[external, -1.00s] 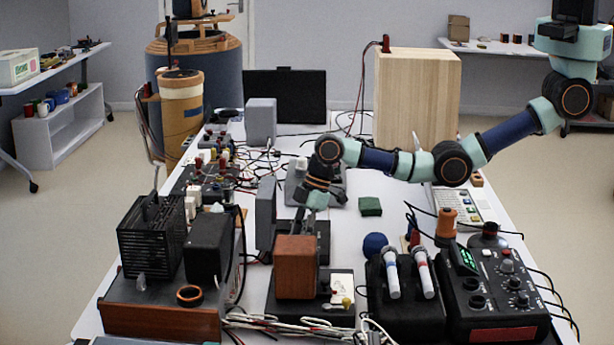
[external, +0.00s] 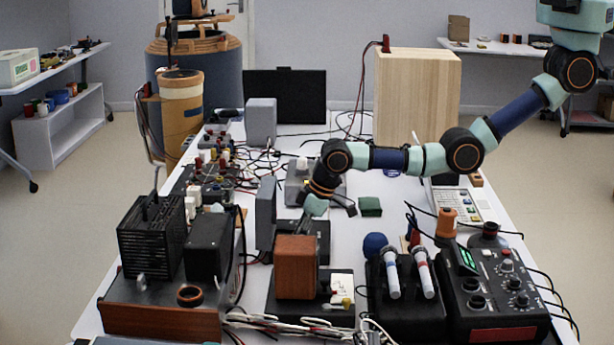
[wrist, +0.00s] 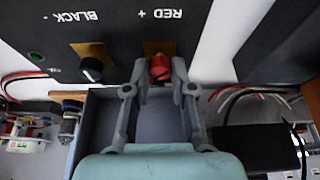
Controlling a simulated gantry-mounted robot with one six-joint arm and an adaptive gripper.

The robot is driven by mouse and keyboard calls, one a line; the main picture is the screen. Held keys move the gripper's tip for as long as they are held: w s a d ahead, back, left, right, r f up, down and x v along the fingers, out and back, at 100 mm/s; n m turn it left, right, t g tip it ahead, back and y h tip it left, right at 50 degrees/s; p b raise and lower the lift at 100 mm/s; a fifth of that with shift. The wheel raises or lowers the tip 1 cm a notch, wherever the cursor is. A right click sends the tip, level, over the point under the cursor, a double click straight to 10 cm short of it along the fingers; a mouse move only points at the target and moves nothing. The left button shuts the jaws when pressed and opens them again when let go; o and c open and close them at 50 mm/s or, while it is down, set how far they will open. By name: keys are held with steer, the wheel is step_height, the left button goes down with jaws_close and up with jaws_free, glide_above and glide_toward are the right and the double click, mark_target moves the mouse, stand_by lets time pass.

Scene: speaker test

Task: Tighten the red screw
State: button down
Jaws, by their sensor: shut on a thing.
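The red screw (wrist: 160,68) shows in the wrist view on a dark panel, beside the lettering "RED +". My gripper (wrist: 159,75) is shut on it, with one grey finger on each side. A black knob-like screw (wrist: 92,69) sits to its left on the same panel (wrist: 60,40), beside "BLACK -". In the external view my gripper (external: 305,225) reaches down behind a brown wooden box (external: 296,268). The red screw cannot be made out there, and the fingertips are hard to see.
A grey upright speaker (external: 266,215) stands just left of my gripper. Two microphones (external: 392,272) and a black mixer (external: 490,300) are at the front right. Loose cables (external: 290,322) run along the front.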

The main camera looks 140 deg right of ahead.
steer(key=m, duration=0.2)
steer(key=m+g+b, duration=0.1)
steer(key=m, duration=0.1)
steer(key=shift+w+f+m+g+h, duration=0.1)
steer(key=shift+w+m+g+h, duration=0.05)
steer(key=shift+m+g+h, duration=0.2)
steer(key=m+g+b, duration=0.1)
steer(key=m+b, duration=0.1)
steer(key=m, duration=0.1)
steer(key=shift+f+b, duration=0.1)
steer(key=shift+b, duration=0.25)
steer(key=shift+a+m+g+b, duration=0.1)
steer(key=shift+m+g+b, duration=0.25)
steer(key=shift+m+b, duration=0.55)
steer(key=shift+r, duration=0.2)
steer(key=c, duration=1)
jaws_free()
steer(key=v, duration=1.2)
steer(key=shift+w, duration=0.15)
